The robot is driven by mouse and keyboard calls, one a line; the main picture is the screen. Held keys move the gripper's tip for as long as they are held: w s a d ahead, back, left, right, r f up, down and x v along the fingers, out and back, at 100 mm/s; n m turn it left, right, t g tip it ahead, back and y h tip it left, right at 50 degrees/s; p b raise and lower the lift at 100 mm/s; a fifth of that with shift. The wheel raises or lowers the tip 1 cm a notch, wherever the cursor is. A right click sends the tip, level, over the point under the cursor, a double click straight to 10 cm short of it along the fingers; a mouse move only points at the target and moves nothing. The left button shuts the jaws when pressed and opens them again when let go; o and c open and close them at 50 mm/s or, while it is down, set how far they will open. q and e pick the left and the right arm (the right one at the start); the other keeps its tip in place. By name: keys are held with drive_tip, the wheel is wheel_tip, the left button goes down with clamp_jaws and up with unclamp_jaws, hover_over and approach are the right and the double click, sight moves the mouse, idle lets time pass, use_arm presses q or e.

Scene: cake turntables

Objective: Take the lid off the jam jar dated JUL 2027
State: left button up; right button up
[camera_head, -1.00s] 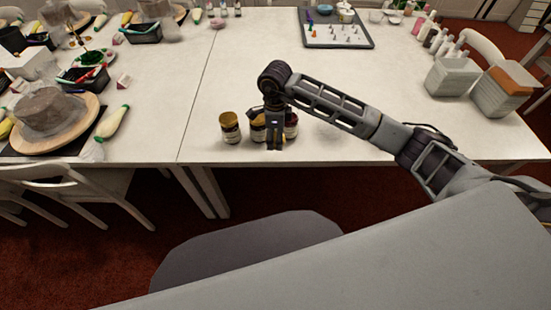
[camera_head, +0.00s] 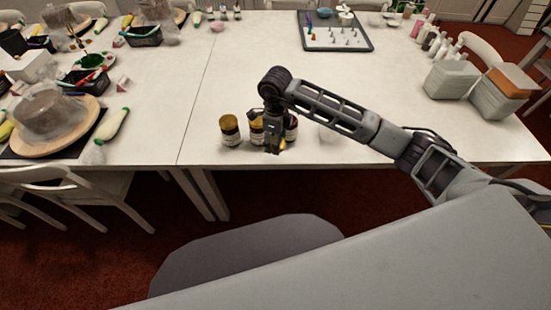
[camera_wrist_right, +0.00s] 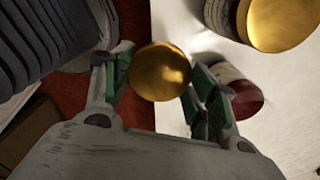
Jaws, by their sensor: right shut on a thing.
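Three jam jars stand near the front edge of the white table in the head view: a left jar (camera_head: 230,131) with a gold lid, a middle jar (camera_head: 256,130) with a gold lid, and a right jar (camera_head: 291,130) partly behind my right gripper (camera_head: 273,148). In the right wrist view, my right gripper (camera_wrist_right: 158,82) is shut on a gold lid (camera_wrist_right: 160,70), with green pads at both sides. A jar (camera_wrist_right: 243,98) beside the right finger shows a dark red top and no gold lid. Another gold-lidded jar (camera_wrist_right: 278,22) is at upper right. Dates are not readable. My left gripper is out of view.
The table (camera_head: 235,75) is mostly clear behind the jars. A grey tray (camera_head: 337,45) with small pieces is at the back. A cake turntable (camera_head: 45,142) is at left.

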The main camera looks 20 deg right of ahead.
hover_over(275, 161)
wheel_tip(275, 161, down, 6)
drive_tip(key=shift+d+r, duration=0.1)
drive_tip(key=shift+r, duration=0.15)
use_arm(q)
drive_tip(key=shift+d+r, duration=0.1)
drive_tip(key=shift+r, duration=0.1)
use_arm(e)
drive_tip(key=shift+f, duration=1.8)
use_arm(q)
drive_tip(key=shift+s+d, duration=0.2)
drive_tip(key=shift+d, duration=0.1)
use_arm(e)
drive_tip(key=shift+f, duration=0.1)
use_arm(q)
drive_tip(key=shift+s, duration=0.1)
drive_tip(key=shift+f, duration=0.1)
use_arm(e)
drive_tip(key=shift+f, duration=0.15)
